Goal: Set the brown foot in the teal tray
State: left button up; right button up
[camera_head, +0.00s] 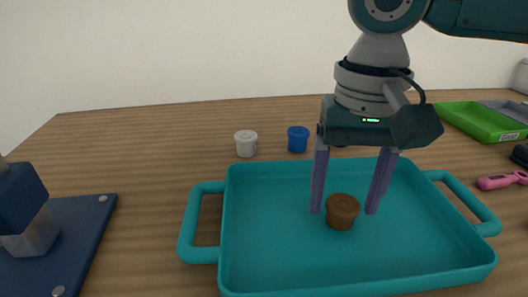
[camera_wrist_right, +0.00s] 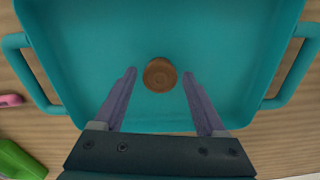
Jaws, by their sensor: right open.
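The brown foot (camera_head: 342,211) stands upright on the floor of the teal tray (camera_head: 262,263). The wrist view also shows the foot (camera_wrist_right: 160,75) and the tray (camera_wrist_right: 95,50) around it. My right gripper (camera_head: 344,212) is open, with its fingers pointing down on either side of the foot. In the wrist view, gaps show between the foot and both fingers (camera_wrist_right: 160,75). My left gripper is not in view.
A white foot (camera_head: 246,143) and a blue foot (camera_head: 298,138) stand behind the tray. Another small piece is partly hidden behind my right gripper. A navy board (camera_head: 88,222) lies at left. A green tray (camera_head: 478,121) and a pink tool (camera_head: 500,181) lie at right.

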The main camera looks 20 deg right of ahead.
aim_at(344, 203)
notch_tip(344, 203, up, 12)
jog(key=p, duration=0.2)
jog(key=shift+f, duration=0.25)
